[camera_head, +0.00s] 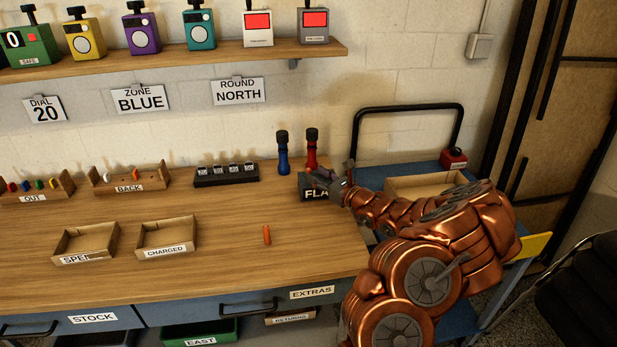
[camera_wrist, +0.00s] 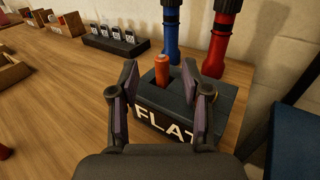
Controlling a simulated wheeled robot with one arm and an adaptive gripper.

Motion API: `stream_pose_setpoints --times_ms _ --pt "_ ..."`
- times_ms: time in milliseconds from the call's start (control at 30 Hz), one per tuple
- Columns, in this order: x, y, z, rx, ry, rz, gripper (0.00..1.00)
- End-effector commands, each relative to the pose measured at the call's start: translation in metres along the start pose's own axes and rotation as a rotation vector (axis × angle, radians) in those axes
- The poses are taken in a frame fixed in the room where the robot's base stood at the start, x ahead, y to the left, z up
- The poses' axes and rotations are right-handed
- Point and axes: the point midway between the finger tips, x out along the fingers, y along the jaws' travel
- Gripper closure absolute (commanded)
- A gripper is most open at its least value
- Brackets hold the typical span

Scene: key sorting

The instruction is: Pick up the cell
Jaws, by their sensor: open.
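One orange-red cell (camera_wrist: 161,70) stands upright in the top of the dark box marked FLAT (camera_wrist: 222,97). My gripper (camera_wrist: 158,82) is open, with one finger to each side of this cell in the wrist view; contact is not visible. In the head view my gripper (camera_head: 328,178) is over the FLAT box (camera_head: 308,193) and hides that cell. Another orange cell (camera_head: 266,235) is on the open tabletop, left of and nearer than the box. A red piece at the left edge of the wrist view (camera_wrist: 4,151) may be this one.
Blue (camera_head: 283,155) and red (camera_head: 311,150) flashlights stand just behind the FLAT box. A black charger rack (camera_head: 226,179) is to the left. Open SPENT (camera_head: 113,243) and CHARGED (camera_head: 192,233) trays sit farther left. The tabletop around the loose cell is clear.

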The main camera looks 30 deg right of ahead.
Motion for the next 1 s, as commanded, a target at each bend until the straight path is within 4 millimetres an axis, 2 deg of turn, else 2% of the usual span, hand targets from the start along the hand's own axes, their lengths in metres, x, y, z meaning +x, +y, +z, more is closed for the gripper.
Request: stream_pose_setpoints --times_ms 300,667,1000 --pt "0.037 -0.002 -0.002 -0.002 0.004 0.002 0.53" --pt "0.044 -0.002 -0.002 0.0 0.001 0.0 0.53" --pt "0.044 -0.002 -0.002 -0.001 0.001 0.0 0.86"
